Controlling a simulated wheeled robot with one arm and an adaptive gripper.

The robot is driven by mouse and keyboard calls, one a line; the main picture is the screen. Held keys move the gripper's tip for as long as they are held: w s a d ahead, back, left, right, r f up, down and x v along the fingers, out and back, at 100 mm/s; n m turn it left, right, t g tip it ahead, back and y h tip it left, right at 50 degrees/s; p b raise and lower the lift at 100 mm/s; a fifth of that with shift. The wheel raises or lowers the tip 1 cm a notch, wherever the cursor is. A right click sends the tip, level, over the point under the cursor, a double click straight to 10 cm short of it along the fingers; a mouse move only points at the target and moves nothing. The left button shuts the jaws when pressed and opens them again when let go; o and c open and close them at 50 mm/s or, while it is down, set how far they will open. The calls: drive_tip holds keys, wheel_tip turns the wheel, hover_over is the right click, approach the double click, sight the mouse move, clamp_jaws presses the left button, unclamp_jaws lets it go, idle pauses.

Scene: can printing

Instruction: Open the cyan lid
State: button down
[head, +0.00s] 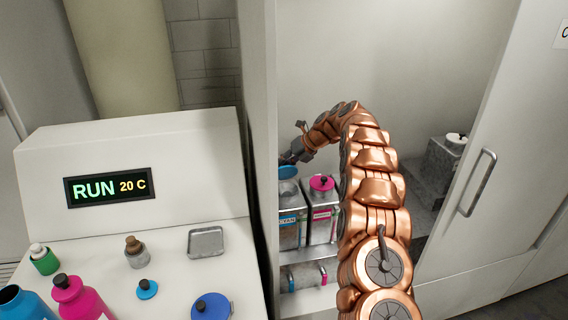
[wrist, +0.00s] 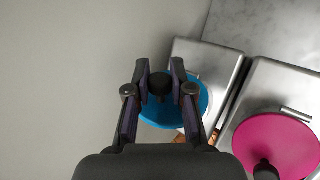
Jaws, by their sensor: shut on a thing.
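My gripper (head: 291,156) is shut on the dark knob of the cyan lid (head: 287,172). In the wrist view, my gripper (wrist: 160,82) has one finger on each side of the knob, with the blue disc of the lid (wrist: 160,116) below. The cyan can (head: 289,222) is a metal box labelled CYAN on the shelf, directly under the lid. In the head view the lid appears raised above the can's top, with a grey round area visible beneath it. In the wrist view the lid reaches past the can's (wrist: 207,62) left edge.
A can with a magenta lid (head: 322,183) stands close on the right; that lid also fills the wrist view's lower right (wrist: 278,145). A can with a white lid (head: 456,139) stands farther right. The cabinet's left wall (head: 259,120) is close. Bottles and a blue lid (head: 211,307) stand on the counter.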

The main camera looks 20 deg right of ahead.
drive_tip(key=shift+w+g, duration=0.4)
drive_tip(key=shift+g, duration=0.2)
idle(0.5)
drive_tip(key=c, duration=1)
unclamp_jaws()
drive_tip(key=shift+v, duration=5.95)
